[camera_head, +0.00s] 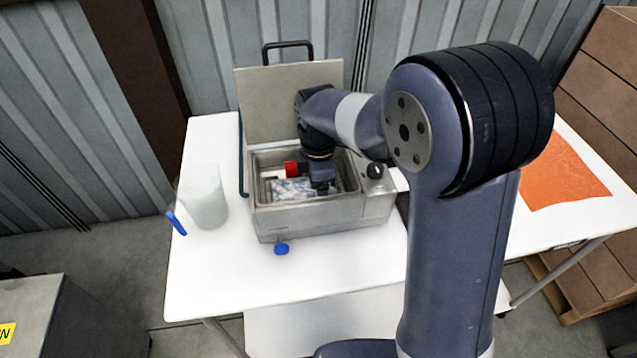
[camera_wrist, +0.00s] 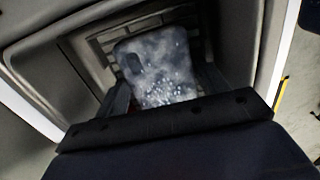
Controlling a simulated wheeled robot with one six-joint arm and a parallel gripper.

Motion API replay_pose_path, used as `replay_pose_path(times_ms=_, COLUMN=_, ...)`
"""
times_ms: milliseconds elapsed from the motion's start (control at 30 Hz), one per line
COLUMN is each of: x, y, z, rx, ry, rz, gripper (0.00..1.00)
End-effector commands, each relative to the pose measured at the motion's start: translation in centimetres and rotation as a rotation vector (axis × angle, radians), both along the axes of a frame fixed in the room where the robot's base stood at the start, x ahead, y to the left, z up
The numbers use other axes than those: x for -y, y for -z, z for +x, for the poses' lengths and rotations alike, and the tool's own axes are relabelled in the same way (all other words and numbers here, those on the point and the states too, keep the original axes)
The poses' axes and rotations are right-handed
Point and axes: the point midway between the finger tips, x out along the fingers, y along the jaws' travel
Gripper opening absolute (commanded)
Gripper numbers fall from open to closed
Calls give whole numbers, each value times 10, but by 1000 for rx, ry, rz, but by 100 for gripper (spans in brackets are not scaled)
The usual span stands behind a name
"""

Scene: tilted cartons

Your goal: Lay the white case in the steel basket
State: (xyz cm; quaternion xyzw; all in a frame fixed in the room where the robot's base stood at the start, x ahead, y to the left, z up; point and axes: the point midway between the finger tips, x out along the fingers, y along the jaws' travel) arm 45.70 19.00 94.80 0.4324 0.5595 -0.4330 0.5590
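The white case (camera_head: 290,188), mottled grey-white with a dark camera cut-out, lies inside the steel basket (camera_head: 262,199) in the head view. It also shows in the wrist view (camera_wrist: 160,65), lying over the basket's slotted metal (camera_wrist: 100,42). My gripper (camera_head: 321,188) points down into the basket at the case's right side. In the wrist view its dark fingers (camera_wrist: 165,88) stand spread, one at each side of the case's near end. They look open, though any contact with the case's edges is hard to see. The near end is hidden behind my gripper.
The basket sits in a steel tank (camera_head: 300,228) with its lid (camera_head: 285,95) raised behind. A red-and-white item (camera_head: 290,168) is at the basket's back. A translucent beaker (camera_head: 204,200), blue marker (camera_head: 176,223) and blue cap (camera_head: 281,249) are on the white table (camera_head: 215,275). An orange mat (camera_head: 562,175) lies right.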

Motion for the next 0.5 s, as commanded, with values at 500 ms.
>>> replay_pose_path(times_ms=500, x=0, y=0, z=-1, rx=-2, ry=0, rz=-1, gripper=92)
